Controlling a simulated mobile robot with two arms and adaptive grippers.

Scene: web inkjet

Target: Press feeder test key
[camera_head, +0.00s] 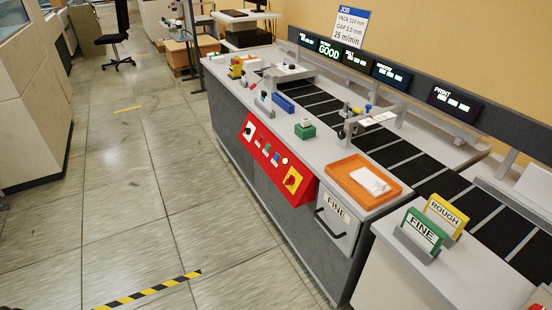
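A red control panel (268,163) is on the front face of the long grey machine. It carries a white round part (250,130) at its left, small green, blue and red keys in the middle, a pale round button (285,161) and a yellow plate with a red knob (292,180) at its right. The key labels are too small to read, so I cannot tell which is the feeder test key. A green block with a pale top (305,129) stands on the machine top above the panel. Neither of my grippers is in view.
An orange tray (340,170) holds a white stack (371,181). Green FINE (423,231) and yellow ROUGH (445,214) signs stand at the right. A dark belt (403,152) runs along the machine beneath displays, one reading GOOD (329,48). The tiled floor (140,190) is clear left of the machine.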

